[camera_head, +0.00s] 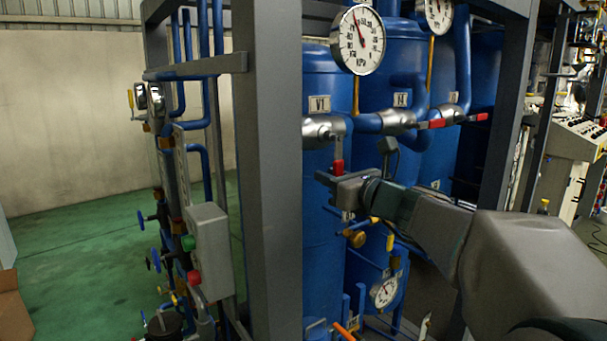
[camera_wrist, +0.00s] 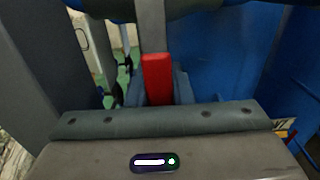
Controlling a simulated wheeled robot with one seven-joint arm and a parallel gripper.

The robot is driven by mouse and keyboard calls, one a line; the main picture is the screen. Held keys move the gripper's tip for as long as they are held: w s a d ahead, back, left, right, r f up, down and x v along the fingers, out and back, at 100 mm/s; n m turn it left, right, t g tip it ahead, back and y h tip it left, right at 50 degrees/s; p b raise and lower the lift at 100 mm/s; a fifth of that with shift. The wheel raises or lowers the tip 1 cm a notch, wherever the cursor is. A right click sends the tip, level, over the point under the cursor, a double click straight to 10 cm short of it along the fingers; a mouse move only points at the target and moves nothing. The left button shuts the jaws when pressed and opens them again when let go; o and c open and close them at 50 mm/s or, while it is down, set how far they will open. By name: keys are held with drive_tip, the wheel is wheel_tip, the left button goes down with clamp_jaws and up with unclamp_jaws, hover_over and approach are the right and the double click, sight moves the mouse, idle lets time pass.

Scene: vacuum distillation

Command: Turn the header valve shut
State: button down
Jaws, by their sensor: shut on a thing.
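A row of silver header valves runs along a blue pipe in front of blue tanks. The valve by the V1 label (camera_head: 322,129) has a red-tipped lever (camera_head: 338,165) hanging down from it. My gripper (camera_head: 334,178) is at the lower end of this lever, shut on it. In the wrist view the red lever grip (camera_wrist: 157,79) stands between my fingers (camera_wrist: 160,88), its grey shank running up. The fingers' far parts are partly hidden. Two other valves to the right have red levers (camera_head: 436,123) lying level along the pipe.
A grey frame post (camera_head: 268,150) stands close left of the valve. Gauges (camera_head: 358,40) hang above the pipe. Below my gripper are a brass fitting (camera_head: 357,238) and a small gauge (camera_head: 384,292). A grey button box (camera_head: 208,250) is at lower left. Green floor is open beyond.

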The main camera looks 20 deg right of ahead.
drive_tip(key=shift+a, duration=0.1)
idle(0.4)
drive_tip(key=c, duration=1.3)
unclamp_jaws()
drive_tip(key=b+v, duration=0.1)
drive_tip(key=v, duration=1.2)
drive_tip(key=shift+s, duration=0.4)
